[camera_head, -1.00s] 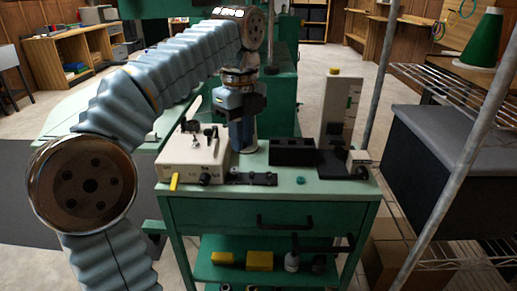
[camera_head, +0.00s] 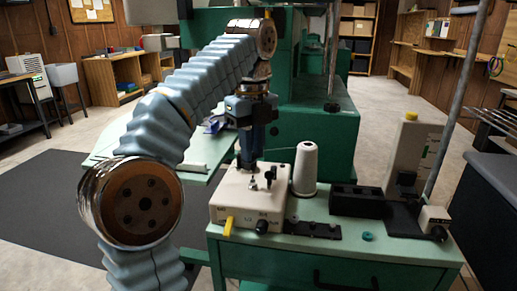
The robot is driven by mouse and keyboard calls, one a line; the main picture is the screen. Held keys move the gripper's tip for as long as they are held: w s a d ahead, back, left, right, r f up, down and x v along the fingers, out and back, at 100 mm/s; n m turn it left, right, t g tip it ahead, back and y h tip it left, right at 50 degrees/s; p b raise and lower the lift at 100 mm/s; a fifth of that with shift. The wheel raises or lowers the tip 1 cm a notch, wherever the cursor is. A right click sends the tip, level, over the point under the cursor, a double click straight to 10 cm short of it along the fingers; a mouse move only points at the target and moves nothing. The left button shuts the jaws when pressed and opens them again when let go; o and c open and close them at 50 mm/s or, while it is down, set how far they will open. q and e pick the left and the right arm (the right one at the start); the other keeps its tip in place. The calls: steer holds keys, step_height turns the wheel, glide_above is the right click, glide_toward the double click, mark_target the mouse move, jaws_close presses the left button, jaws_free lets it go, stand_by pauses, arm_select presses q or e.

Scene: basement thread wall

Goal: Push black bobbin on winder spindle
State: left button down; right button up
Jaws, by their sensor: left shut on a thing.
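The winder is a cream box (camera_head: 236,207) on the green cart, with a yellow lever on its front left and black knobs. Small dark posts stand on its top, but I cannot tell clearly which is the spindle. My left gripper (camera_head: 248,166) points down right above the winder's top, close to these posts. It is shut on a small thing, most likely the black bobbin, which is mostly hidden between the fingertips. I cannot tell whether the bobbin touches the spindle. My right gripper is not in view.
A white thread cone (camera_head: 305,169) stands just right of the winder. A black slotted block (camera_head: 357,201), a teal ring (camera_head: 367,236) and a tall cream stand (camera_head: 408,155) are farther right. A flat black bracket (camera_head: 313,229) lies at the cart's front.

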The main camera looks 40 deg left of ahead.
mark_target(253, 181)
arm_select(q)
steer(key=shift+f+b, duration=0.5)
steer(key=shift+f, duration=2.2)
steer(key=shift+d+f, duration=0.1)
steer(key=shift+f, duration=0.1)
steer(key=c, duration=1)
jaws_free()
